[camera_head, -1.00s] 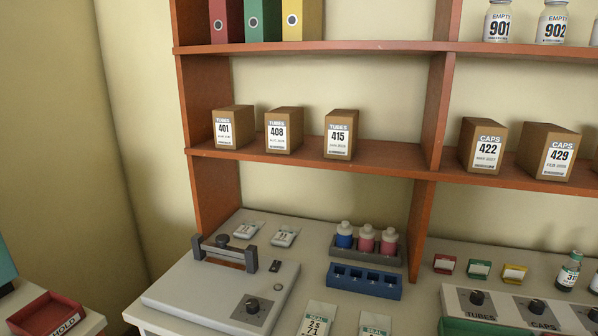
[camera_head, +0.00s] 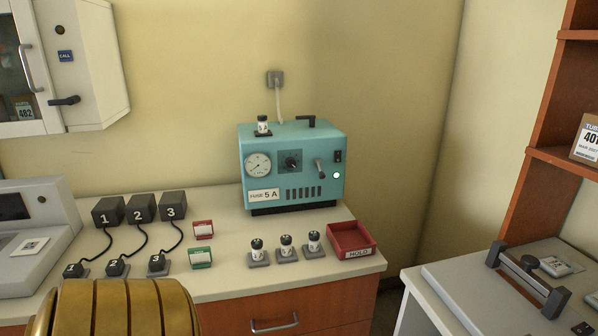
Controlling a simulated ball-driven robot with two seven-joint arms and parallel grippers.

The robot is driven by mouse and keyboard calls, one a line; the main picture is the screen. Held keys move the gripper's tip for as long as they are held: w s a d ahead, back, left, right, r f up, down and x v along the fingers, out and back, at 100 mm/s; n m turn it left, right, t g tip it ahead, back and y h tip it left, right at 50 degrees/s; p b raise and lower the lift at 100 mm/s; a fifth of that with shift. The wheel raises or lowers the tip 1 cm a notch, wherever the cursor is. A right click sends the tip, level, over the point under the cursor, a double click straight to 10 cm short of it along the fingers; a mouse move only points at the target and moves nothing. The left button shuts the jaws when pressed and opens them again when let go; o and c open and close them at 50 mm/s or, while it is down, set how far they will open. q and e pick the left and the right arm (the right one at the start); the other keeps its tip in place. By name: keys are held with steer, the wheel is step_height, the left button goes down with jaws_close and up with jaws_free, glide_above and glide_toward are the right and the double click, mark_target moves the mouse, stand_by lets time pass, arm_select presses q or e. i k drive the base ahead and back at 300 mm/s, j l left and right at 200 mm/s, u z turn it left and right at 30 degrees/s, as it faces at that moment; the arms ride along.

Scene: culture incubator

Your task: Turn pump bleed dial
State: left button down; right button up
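A teal pump box (camera_head: 330,185) stands at the back of the bench against the wall. On its front a round white gauge (camera_head: 258,166) is at the left, and a black dial (camera_head: 291,160) on a dark plate is in the middle. A grey lever (camera_head: 320,169) and a small dark switch (camera_head: 338,156) are to the right of the dial, with a pale round light (camera_head: 336,175) below the switch. The label reads FUSE 5 A. Neither of my grippers is in view, and nothing covers the dial.
Three small capped vials (camera_head: 286,246) stand on grey bases before the pump. A red HOLD tray (camera_head: 351,240) is at their right. Black numbered blocks (camera_head: 141,208) with cables, and red (camera_head: 203,230) and green (camera_head: 200,258) card holders, are left. A capped vial (camera_head: 263,125) stands on the pump.

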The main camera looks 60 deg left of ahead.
mark_target(290, 163)
steer(key=u, duration=2.1)
steer(key=k+l+z, duration=0.1)
steer(key=z, duration=0.3)
steer(key=k+l+z, duration=0.1)
steer(key=l+z, duration=0.3)
steer(key=j, duration=0.1)
